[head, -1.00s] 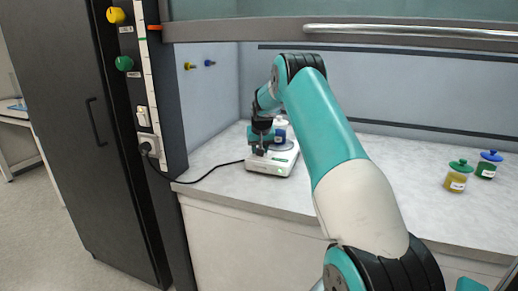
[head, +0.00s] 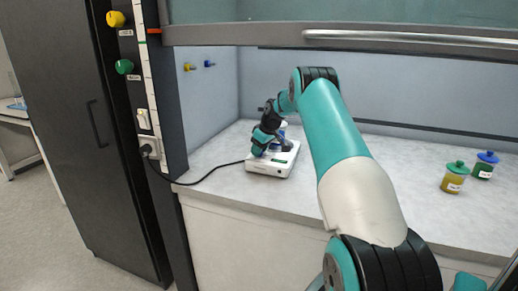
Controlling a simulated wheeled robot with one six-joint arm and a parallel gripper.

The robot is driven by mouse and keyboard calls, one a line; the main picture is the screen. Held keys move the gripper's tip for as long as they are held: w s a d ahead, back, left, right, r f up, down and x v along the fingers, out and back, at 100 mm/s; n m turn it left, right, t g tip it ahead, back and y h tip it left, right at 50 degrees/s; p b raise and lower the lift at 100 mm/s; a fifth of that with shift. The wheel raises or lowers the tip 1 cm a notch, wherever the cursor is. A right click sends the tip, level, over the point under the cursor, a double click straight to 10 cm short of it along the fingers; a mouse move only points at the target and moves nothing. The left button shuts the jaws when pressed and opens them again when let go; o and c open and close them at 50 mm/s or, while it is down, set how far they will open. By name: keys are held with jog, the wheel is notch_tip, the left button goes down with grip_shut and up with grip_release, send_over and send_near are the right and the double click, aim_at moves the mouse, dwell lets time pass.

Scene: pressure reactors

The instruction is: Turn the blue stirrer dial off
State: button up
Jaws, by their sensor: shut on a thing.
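The white stirrer (head: 268,170) stands on the bench inside the hood, with a green display on its front. My gripper (head: 258,153) is at the left front of the stirrer, pointing down and tilted. It is shut at the place of the blue dial; the dial itself is hidden behind the gripper and too small to make out. A jar with blue contents (head: 286,146) stands on the stirrer's plate, partly hidden by my wrist.
A black cable (head: 208,177) runs from the stirrer to a wall socket (head: 148,148). A yellow jar with a green lid (head: 453,180) and a green jar with a blue lid (head: 485,167) stand at the right. The raised sash (head: 400,36) is above. The bench between is clear.

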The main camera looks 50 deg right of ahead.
jog(key=shift+s+f+n, duration=0.1)
jog(key=shift+n, duration=0.3)
jog(key=o, duration=0.9)
jog(key=shift+r, duration=0.3)
jog(key=v, duration=1.1)
jog(key=shift+s+d+r+b, duration=0.15)
jog(key=shift+d+r+b, duration=0.1)
jog(key=shift+b, duration=0.15)
jog(key=shift+a, duration=0.1)
